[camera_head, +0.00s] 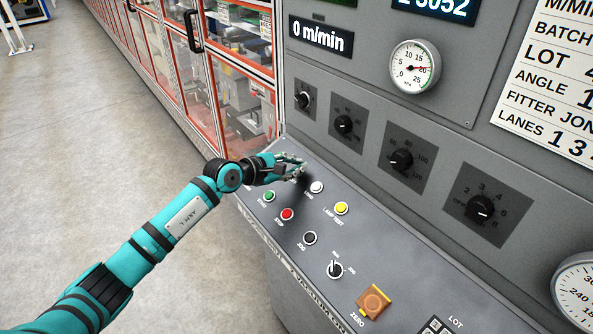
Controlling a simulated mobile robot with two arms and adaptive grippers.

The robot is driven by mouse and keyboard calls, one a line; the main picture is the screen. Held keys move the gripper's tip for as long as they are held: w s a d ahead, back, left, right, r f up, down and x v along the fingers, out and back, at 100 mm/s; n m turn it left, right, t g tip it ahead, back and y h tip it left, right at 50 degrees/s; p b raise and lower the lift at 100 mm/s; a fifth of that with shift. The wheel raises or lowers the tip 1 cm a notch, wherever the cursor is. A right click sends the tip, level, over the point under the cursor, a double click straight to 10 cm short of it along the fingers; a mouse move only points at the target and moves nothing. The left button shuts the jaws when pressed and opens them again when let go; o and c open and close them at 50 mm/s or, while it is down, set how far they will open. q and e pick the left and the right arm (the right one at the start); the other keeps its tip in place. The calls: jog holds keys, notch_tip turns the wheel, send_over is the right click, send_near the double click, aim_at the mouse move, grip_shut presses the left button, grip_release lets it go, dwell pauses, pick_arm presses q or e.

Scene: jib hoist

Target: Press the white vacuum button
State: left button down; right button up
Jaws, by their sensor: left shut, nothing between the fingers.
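The white button (317,187) is a small round cap in a ring on the sloped grey control panel, near its far left end. The short label beside it is too small to read surely. My left gripper (299,170) is shut and empty. Its fingertips are just up and left of the white button in the picture, over the panel's far end. They look apart from the button, and a dark shadow lies on the panel just below them. I cannot tell their exact height above the panel. My right gripper is out of view.
Close by are a yellow button (341,208), green button (269,196), red button (288,214), black button (310,238), selector switch (335,269) and orange-brown square control (374,301). The upright face behind holds several black knobs and a gauge (415,67).

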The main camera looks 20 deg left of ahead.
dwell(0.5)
pick_arm(q)
jog(key=shift+s+a+r+p, duration=0.15)
jog(key=shift+r+p, duration=0.15)
jog(key=shift+r, duration=0.05)
jog(key=shift+s+a+r+p, duration=0.1)
jog(key=shift+r+p, duration=0.15)
jog(key=shift+r, duration=0.1)
jog(key=shift+a+r+p, duration=0.1)
jog(key=shift+r+p, duration=0.35)
jog(key=shift+r, duration=0.05)
jog(key=r+p, duration=0.1)
jog(key=s+r, duration=0.1)
jog(key=a+r+p, duration=0.1)
jog(key=shift+s+r+p, duration=0.25)
jog(key=shift+r+p, duration=0.05)
